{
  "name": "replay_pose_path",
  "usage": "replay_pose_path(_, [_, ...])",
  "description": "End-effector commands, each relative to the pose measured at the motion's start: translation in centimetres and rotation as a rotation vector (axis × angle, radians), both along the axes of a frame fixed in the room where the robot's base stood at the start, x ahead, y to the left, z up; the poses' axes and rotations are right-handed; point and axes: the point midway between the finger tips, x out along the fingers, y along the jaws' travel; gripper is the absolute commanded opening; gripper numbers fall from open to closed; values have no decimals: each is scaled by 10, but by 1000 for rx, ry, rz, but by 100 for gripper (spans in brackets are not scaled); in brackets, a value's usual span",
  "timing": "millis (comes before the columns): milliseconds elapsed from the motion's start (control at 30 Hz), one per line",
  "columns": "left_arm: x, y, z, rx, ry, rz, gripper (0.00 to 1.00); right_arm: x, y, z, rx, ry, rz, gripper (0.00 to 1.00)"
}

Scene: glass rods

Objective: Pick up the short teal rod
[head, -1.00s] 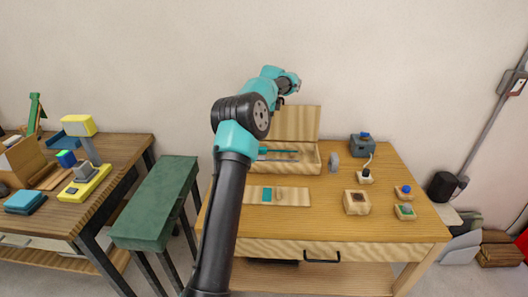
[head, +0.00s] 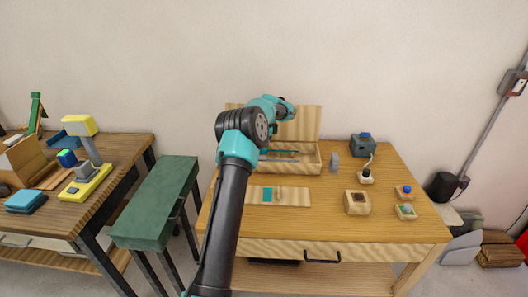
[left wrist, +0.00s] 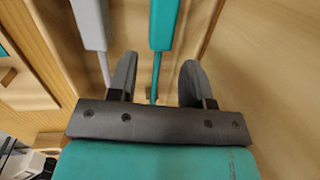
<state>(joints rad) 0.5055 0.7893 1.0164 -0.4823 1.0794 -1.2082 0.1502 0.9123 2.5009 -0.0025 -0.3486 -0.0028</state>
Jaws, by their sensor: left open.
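The teal rod (left wrist: 164,25) lies in the open wooden box (head: 300,168). In the left wrist view it has a wide teal block, and a thin shaft runs down from it between my fingers. A grey rod (left wrist: 91,25) of like shape lies beside it to the left. My left gripper (left wrist: 157,82) is open, its two dark fingers on either side of the thin shaft, not closed on it. In the head view my left arm reaches over the box and hides part of it. My right gripper is not in view.
A pale wooden board with a teal square (head: 267,195) lies in front of the box. A grey piece (head: 334,161) stands right of the box. A green bench (head: 155,210) is at left.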

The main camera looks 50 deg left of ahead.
Motion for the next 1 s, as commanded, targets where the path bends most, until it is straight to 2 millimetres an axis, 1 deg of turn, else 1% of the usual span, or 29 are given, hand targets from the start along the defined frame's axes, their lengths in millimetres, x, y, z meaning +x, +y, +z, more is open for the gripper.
replay_pose_path(167, [0, 0, 0, 0, 0, 0, 46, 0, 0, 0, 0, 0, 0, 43])
replay_pose_path(267, [0, 0, -3, 0, 0, 0, 46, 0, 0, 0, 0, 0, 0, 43])
replay_pose_path(367, [1, 1, -12, -1, 1, 0, 46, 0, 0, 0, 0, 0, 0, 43])
replay_pose_path(600, [3, 5, -43, 0, 0, -1, 46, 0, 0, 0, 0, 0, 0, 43])
replay_pose_path(700, [4, 6, -50, 0, -1, -1, 46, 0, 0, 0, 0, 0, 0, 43])
replay_pose_path(1000, [4, 7, -51, 1, -2, -1, 46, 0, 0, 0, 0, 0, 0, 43])
